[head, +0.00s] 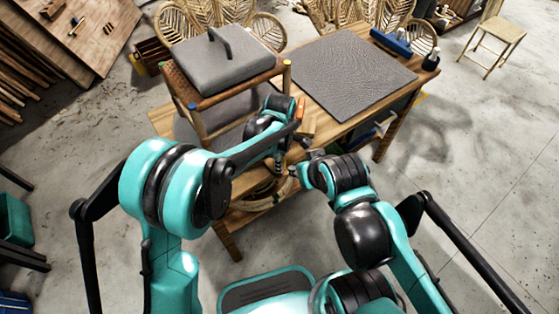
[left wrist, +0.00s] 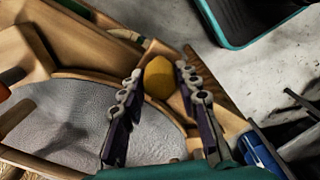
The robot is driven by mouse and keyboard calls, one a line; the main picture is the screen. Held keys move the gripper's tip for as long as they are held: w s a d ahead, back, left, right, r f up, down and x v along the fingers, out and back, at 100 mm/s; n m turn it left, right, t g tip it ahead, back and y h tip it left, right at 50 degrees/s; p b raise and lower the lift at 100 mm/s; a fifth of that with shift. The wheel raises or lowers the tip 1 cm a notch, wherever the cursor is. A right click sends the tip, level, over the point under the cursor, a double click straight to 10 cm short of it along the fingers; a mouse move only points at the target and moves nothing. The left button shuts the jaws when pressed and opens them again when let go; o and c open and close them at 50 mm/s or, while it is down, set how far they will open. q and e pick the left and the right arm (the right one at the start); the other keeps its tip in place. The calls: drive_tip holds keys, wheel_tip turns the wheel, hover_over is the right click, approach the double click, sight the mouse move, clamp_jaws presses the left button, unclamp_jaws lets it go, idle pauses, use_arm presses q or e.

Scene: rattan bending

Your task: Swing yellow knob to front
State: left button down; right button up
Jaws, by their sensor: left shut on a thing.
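The yellow knob (left wrist: 159,77) is a rounded yellow piece at the wooden frame's corner in the left wrist view. My left gripper (left wrist: 157,84) has one dark finger on each side of the knob and is shut on it. In the head view my left gripper (head: 281,161) is low at the workbench's front edge, and the gripped knob is hidden there. My right gripper (head: 304,152) is beside it, partly hidden; its finger opening cannot be made out.
The wooden workbench (head: 331,117) bears a grey mat (head: 340,68) and a stool-like frame with a grey cushion (head: 215,62). Wicker chairs stand behind. A small stool (head: 497,38) is at the far right.

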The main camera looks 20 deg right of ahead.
use_arm(q)
drive_tip(key=c, duration=1.1)
unclamp_jaws()
wheel_tip(320, 180, up, 12)
